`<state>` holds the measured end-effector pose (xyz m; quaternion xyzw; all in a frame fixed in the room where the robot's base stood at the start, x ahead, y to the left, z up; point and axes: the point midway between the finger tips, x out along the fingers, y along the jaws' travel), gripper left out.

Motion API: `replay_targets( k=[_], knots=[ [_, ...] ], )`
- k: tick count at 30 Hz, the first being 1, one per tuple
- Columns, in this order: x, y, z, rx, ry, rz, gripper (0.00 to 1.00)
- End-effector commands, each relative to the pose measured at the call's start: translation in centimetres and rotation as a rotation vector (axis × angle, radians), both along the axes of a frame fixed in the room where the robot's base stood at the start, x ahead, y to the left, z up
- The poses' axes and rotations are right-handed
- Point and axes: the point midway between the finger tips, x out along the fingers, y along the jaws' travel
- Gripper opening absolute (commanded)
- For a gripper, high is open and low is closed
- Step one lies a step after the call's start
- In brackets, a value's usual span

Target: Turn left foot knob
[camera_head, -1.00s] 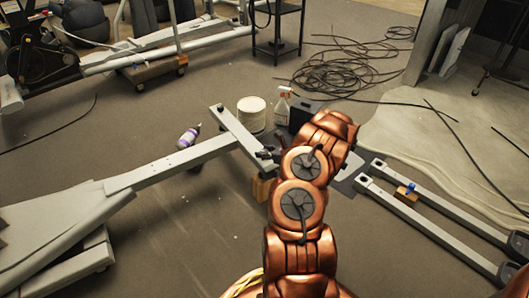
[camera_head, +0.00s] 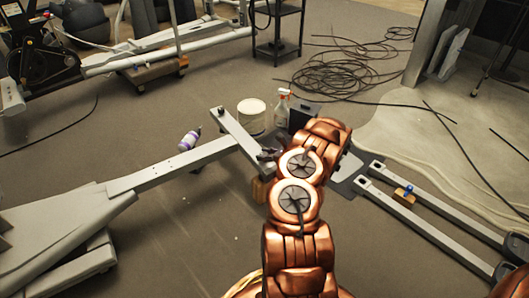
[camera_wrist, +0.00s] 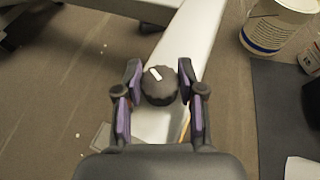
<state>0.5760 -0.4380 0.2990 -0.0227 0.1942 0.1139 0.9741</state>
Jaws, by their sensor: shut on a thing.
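The left foot knob (camera_wrist: 159,87) is a round, dark, ribbed knob with a white mark on top, in the middle of the wrist view. It sits at the end of a pale grey crossbar (camera_wrist: 193,45), which also shows in the head view (camera_head: 235,132). My gripper (camera_wrist: 159,84) is shut on the knob, with one purple-padded finger on each side of it. In the head view my gripper (camera_head: 268,154) is at the near end of the crossbar, and my copper arm covers part of that area. The knob itself is too small to make out there.
A white tub (camera_head: 251,115), a spray bottle (camera_head: 282,108) and a dark box (camera_head: 304,113) stand just beyond the crossbar. A purple-labelled bottle (camera_head: 188,140) lies by the long grey frame beam (camera_head: 165,168). Grey rails (camera_head: 430,205) lie to the right. Coiled cable (camera_head: 340,68) covers floor farther back.

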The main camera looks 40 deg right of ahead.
Motion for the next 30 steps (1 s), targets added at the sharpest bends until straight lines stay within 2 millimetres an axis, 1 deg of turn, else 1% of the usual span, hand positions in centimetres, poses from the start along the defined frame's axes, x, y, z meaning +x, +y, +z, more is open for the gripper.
replay_targets(
  k=[15,30],
  knots=[
    [-0.06,-0.08,-0.31,-0.002,0.002,0.267,0.04],
    [0.01,-0.07,-0.38,-0.002,0.002,0.446,0.04]
  ],
)
